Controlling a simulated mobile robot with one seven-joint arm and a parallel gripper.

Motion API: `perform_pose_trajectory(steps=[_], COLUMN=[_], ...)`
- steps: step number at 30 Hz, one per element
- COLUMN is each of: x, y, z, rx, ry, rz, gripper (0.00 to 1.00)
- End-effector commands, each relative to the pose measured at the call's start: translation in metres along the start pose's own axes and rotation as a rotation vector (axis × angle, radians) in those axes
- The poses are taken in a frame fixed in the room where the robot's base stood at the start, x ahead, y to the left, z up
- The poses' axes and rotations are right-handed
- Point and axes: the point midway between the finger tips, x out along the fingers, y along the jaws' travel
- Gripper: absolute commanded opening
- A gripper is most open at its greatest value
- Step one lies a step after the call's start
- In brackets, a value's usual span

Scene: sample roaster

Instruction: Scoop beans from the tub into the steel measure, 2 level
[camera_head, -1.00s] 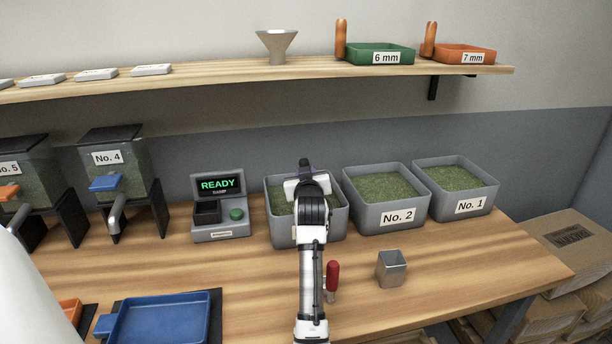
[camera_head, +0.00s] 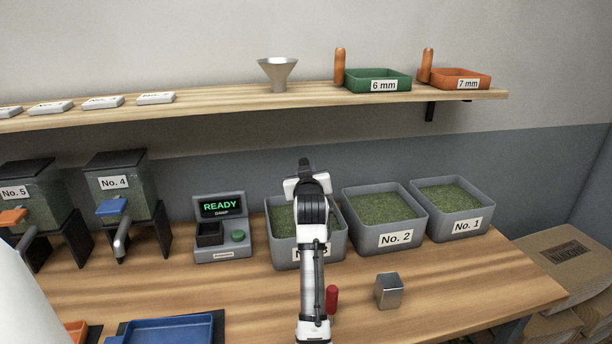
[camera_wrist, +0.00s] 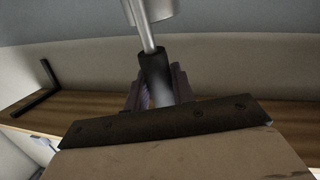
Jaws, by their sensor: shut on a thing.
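My gripper (camera_wrist: 156,92) is shut on the dark handle of a metal scoop (camera_wrist: 152,50); the scoop's pale cup is cut off by the top edge of the wrist view. In the head view my gripper (camera_head: 305,166) is above the tub labelled No. 3 (camera_head: 337,244), and my arm hides part of that tub and its label. The scoop cannot be made out there. The grey tubs No. 2 (camera_head: 396,239) and No. 1 (camera_head: 460,227) stand to the right, holding green beans. The small steel measure (camera_head: 388,292) stands on the bench in front of them; its contents cannot be told.
A red-handled tool (camera_head: 331,299) is beside my arm. A blue tray (camera_head: 165,334) lies front left. The shelf (camera_head: 220,105) above carries a funnel (camera_head: 278,73) and sieve trays. Bench right of the measure is clear.

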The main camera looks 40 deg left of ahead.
Motion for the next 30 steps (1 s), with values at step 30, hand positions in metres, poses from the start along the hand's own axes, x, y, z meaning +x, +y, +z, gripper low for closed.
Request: perform_pose_trajectory(steps=[30], x=[-0.199], y=[0.174], z=[0.087], rx=[0.176], ry=[0.063], rz=[0.417], gripper=[0.0])
